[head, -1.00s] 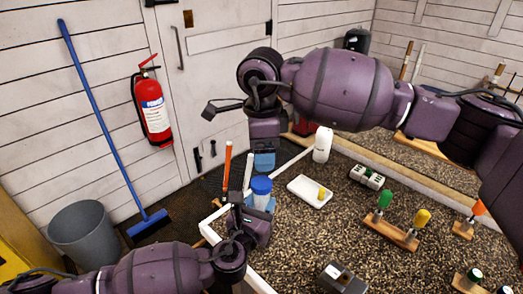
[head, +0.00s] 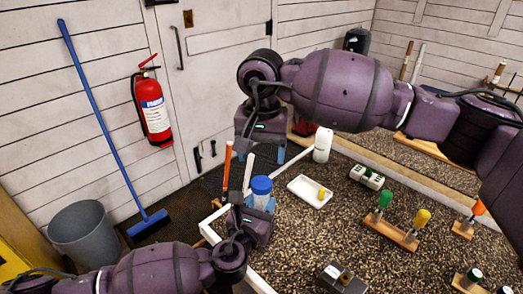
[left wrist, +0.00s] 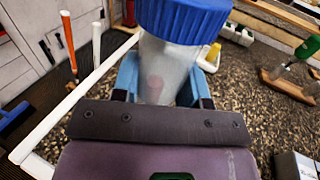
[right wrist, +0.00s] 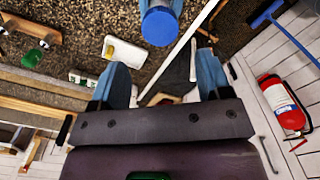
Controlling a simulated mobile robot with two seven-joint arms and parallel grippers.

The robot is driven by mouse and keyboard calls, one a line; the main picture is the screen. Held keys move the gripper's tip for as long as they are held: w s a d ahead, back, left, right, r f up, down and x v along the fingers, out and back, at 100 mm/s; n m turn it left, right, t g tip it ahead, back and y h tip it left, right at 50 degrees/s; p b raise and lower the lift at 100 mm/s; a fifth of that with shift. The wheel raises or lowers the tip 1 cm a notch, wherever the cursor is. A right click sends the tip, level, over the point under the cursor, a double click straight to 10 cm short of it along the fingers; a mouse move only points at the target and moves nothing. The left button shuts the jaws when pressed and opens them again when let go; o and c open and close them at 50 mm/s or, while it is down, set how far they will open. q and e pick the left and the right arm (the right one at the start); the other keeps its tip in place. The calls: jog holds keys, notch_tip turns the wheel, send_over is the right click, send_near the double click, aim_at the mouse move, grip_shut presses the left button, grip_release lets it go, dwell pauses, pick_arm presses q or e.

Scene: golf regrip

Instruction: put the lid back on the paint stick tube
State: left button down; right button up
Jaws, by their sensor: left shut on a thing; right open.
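A translucent tube (left wrist: 168,72) stands upright with a ridged blue lid (left wrist: 184,18) on its mouth; I cannot tell how tightly the lid sits. In the head view the lid (head: 261,186) shows above the tube (head: 262,201). My left gripper (head: 258,207) is shut on the tube's body below the lid. My right gripper (head: 262,156) is open and empty, above and slightly behind the lid. In the right wrist view the lid (right wrist: 160,26) lies beyond the open fingers, apart from them.
A white tray (head: 300,195) holding a small yellow piece lies to the right of the tube. A white bottle (head: 322,145) stands behind it. Orange (head: 227,165) and white (head: 249,172) shafts stand to the left. Wooden stands (head: 397,235) with green- and yellow-topped items are farther right.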

aim_at(262, 182)
jog(key=shift+n, duration=0.6)
jog(key=shift+f, duration=4)
